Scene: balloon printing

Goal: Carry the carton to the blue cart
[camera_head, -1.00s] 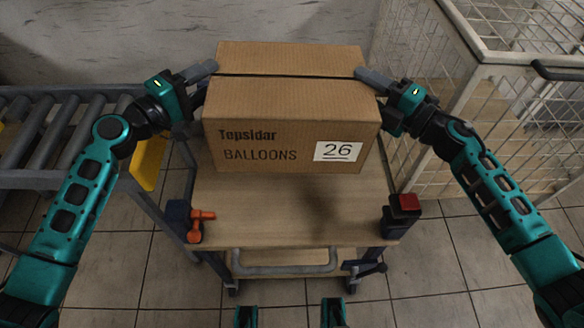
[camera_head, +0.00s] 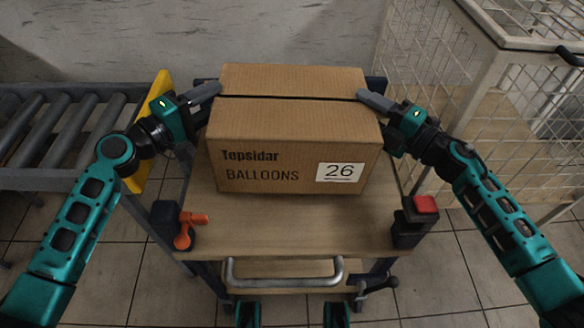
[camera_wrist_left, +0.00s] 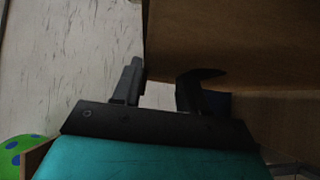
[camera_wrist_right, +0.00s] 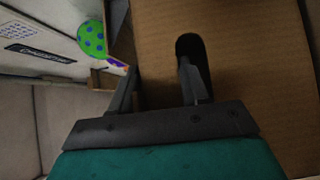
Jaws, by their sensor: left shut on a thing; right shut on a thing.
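The brown carton (camera_head: 270,145), marked "Topsidar BALLOONS" with a white 26 label, is upright over the wooden top (camera_head: 290,225) of a cart with dark blue corners. Whether it rests on the top or hangs just above it I cannot tell. My left gripper (camera_head: 208,92) is shut on the carton's left wall near its upper edge. My right gripper (camera_head: 370,98) is shut on the right wall. In the right wrist view one finger enters a dark hand hole (camera_wrist_right: 192,50) in the carton. The left wrist view shows the carton wall (camera_wrist_left: 220,40) closely.
A roller conveyor (camera_head: 50,135) stands at the left, with a yellow panel (camera_head: 150,130) beside the cart. A white mesh cage (camera_head: 440,75) stands at the right. The cart has an orange lever (camera_head: 188,228), a red-topped block (camera_head: 424,206) and a grey front handle (camera_head: 285,280). A wall is behind.

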